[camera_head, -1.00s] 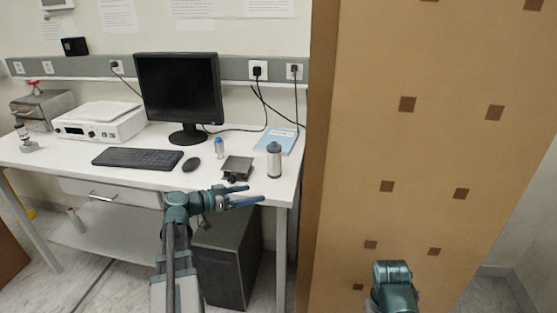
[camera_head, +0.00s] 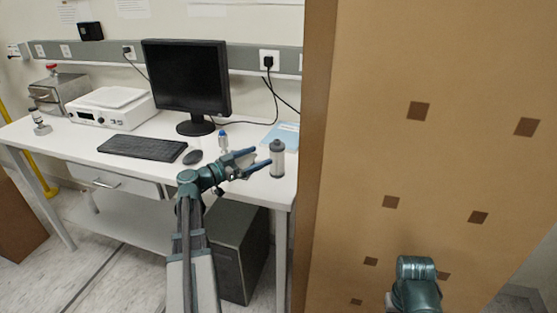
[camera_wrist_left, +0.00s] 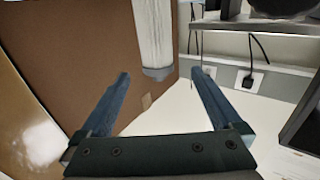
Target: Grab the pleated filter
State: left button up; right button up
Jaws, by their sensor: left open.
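The pleated filter (camera_head: 277,160) is a pale upright cylinder with grey ends, standing on the desk near its right front edge. My left gripper (camera_head: 261,158) is open and empty just left of the filter, its fingers pointing at it. In the left wrist view the filter (camera_wrist_left: 153,32) shows its white pleats and one grey end, beyond the open left gripper (camera_wrist_left: 160,73) and lined up roughly with the gap between the fingertips. It does not look held. Of my right arm only a teal link shows at the lower right; its gripper is not visible.
On the white desk (camera_head: 75,140) are a keyboard (camera_head: 142,148), a mouse (camera_head: 193,157), a monitor (camera_head: 186,80), a small blue-capped bottle (camera_head: 223,142) and a blue booklet (camera_head: 284,135). A tall brown panel (camera_head: 400,150) stands close on the right. A dark computer case (camera_head: 235,255) is below.

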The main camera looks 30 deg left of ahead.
aim_at(284, 148)
pick_arm(q)
jog(key=shift+f+x, duration=0.2)
jog(key=shift+x, duration=5.2)
jog(key=shift+s+d, duration=0.1)
jog(key=shift+d, duration=0.1)
grip_shut()
jog(key=s+d+r+p, duration=0.2)
jog(key=s, duration=0.5)
jog(key=s+d+r+p, duration=0.2)
jog(key=s+r, duration=0.1)
jog(key=s, duration=0.5)
jog(key=shift+d+p, duration=0.3)
jog(key=shift+d, duration=0.05)
